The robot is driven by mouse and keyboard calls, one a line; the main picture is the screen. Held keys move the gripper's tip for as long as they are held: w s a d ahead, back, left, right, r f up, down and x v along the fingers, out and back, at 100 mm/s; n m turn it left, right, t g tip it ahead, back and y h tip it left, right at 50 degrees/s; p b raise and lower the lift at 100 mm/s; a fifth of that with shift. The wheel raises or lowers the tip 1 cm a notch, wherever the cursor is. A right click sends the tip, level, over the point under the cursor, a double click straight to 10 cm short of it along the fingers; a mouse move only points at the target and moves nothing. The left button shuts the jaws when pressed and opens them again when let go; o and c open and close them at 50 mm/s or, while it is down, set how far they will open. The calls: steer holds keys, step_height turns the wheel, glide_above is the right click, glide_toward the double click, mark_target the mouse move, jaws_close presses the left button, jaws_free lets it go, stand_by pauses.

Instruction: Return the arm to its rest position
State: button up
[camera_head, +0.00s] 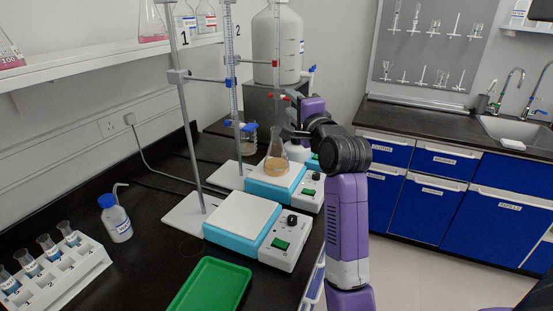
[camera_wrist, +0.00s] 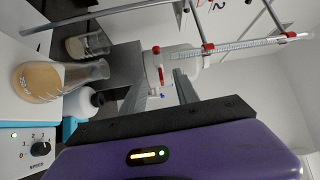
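My arm comes up from the bottom right in the head view, bends at the dark elbow joint and reaches left over the far stirrer plate. My gripper (camera_head: 289,132) is close to the neck of a conical flask (camera_head: 276,164) holding tan liquid. The flask stands upright on the far blue and white stirrer plate (camera_head: 256,184). In the wrist view my gripper (camera_wrist: 158,88) has its two fingers apart with nothing between them. The flask (camera_wrist: 45,82) is to their left there, outside the fingers. In the head view the arm partly hides the area behind the gripper.
Two retort stands (camera_head: 190,130) with clamps and burettes rise beside the plates. A second stirrer plate (camera_head: 242,217), a green tray (camera_head: 212,285), a wash bottle (camera_head: 116,220) and a tube rack (camera_head: 62,277) are nearer. A large carboy (camera_head: 265,45) stands behind. Open floor lies right of the bench.

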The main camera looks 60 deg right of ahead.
steer(key=v, duration=0.5)
steer(key=shift+s+a, duration=0.3)
step_height(320, 180, up, 4)
steer(key=s+n+t+h, duration=0.1)
steer(key=n+h, duration=0.1)
steer(key=n, duration=0.2)
steer(key=s+a+f+n+t+y, duration=0.2)
steer(key=a+f+n+y, duration=0.2)
steer(key=a+f+n, duration=0.65)
steer(key=s+a+f+n+t+y, duration=0.1)
steer(key=a+f+n+t+y, duration=0.15)
steer(key=a+f+n, duration=0.75)
steer(key=s+a+f+g+y, duration=0.2)
steer(key=s+a+f+y, duration=0.2)
steer(key=s+a, duration=0.5)
steer(key=s+a+f+n+g+y+p, duration=0.1)
steer(key=s+a+f+y, duration=0.3)
steer(key=s+a, duration=0.5)
steer(key=shift+a+f+g, duration=0.5)
steer(key=shift+a+g, duration=0.35)
steer(key=shift+a, duration=0.15)
